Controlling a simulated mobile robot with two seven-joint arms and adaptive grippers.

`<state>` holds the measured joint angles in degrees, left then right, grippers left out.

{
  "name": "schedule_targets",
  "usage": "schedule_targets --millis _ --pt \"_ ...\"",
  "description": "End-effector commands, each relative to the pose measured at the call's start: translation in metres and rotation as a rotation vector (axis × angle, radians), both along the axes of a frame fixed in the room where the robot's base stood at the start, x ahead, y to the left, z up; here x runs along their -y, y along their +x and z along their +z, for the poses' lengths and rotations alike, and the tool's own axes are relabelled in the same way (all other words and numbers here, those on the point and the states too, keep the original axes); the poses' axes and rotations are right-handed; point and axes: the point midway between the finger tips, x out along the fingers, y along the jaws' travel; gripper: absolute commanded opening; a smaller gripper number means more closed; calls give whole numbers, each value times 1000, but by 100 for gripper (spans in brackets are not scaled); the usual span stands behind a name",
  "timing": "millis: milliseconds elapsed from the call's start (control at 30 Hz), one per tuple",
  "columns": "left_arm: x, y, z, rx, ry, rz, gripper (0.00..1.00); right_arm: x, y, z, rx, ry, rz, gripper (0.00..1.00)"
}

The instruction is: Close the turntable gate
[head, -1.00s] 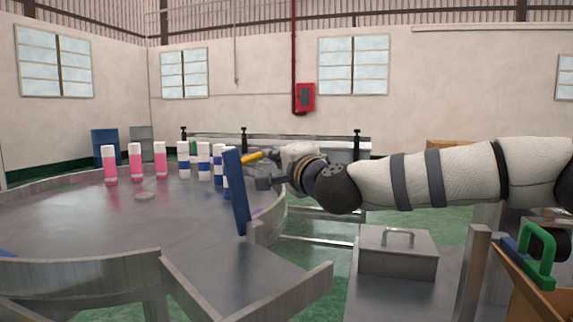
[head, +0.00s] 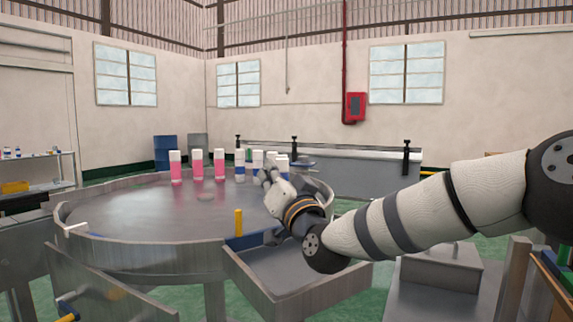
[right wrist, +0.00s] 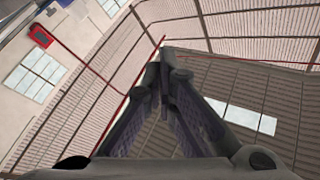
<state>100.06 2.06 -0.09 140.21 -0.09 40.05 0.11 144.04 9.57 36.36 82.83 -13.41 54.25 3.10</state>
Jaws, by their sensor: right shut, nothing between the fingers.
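The turntable (head: 130,215) is a large round grey metal table with a raised rim. The gate (head: 250,239) is a low blue strip, partly hidden by my right arm. It lies across the mouth of the metal chute (head: 290,285) at the turntable's near right edge. Its yellow handle (head: 238,222) stands upright. My right gripper (head: 266,175) is right of and beyond the handle, apart from it, over the turntable's right side. Its fingers are shut and empty, and also show in the right wrist view (right wrist: 165,65), against wall and roof. My left gripper is out of view.
Pink cans (head: 198,165) and blue-and-white cans (head: 240,167) stand at the turntable's far side, some close behind my right gripper. A metal box (head: 440,270) stands at right. The turntable's left half is mostly clear.

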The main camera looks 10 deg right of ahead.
Motion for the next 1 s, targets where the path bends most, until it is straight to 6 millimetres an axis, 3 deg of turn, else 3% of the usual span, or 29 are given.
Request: schedule_targets --millis 400,1000 --pt "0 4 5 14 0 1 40 -24 -12 -19 88 -178 1 0" --pt "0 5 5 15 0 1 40 -28 -14 -24 104 -211 0 0"
